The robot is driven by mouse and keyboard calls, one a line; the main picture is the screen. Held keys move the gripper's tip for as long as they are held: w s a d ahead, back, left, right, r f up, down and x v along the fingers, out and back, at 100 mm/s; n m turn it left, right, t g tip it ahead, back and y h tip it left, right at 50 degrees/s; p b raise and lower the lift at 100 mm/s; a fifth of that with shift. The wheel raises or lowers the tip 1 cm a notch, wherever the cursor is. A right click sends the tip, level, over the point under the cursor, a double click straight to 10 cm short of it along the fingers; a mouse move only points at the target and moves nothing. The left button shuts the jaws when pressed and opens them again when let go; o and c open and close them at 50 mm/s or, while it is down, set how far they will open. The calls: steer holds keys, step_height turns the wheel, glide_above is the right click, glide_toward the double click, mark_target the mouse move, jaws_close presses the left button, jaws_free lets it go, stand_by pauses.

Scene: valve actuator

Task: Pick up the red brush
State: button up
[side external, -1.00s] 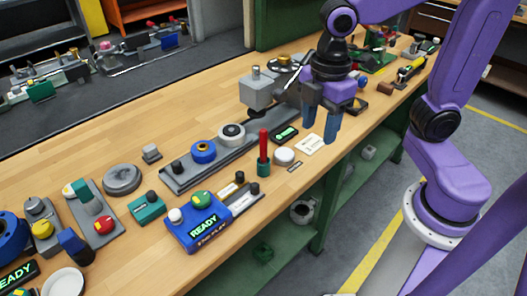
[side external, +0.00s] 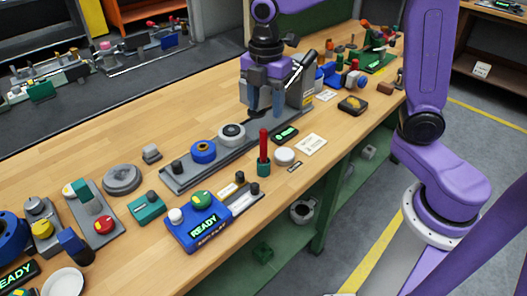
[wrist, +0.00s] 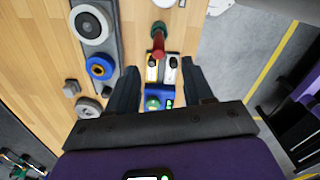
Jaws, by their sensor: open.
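The red brush (side external: 263,145) stands upright in a small dark green holder (side external: 263,168) near the table's front edge. It also shows in the wrist view (wrist: 158,42), at the top centre, beyond the fingertips. My gripper (side external: 265,104) is open, with its blue fingers pointing down and nothing visible between them. It is higher than the brush and farther back, over the far end of the grey rail. In the wrist view my gripper (wrist: 161,78) has its two dark fingers apart, and the brush lies ahead of the gap between them.
The grey rail (side external: 180,182) carries a blue ring (side external: 204,152) and a grey ring (side external: 231,135). A white round knob (side external: 284,155) and a card (side external: 311,144) lie right of the brush. A blue READY box (side external: 205,228) stands to its left. Bare wood is open behind the rail.

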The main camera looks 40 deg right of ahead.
mark_target(266, 130)
step_height(266, 130, down, 7)
steer(key=shift+r, duration=0.15)
steer(key=shift+w+a+f, duration=0.1)
steer(key=shift+a+f, duration=0.05)
steer(key=shift+f, duration=1.25)
steer(key=shift+a+f, duration=0.15)
steer(key=shift+f, duration=1.25)
jaws_close()
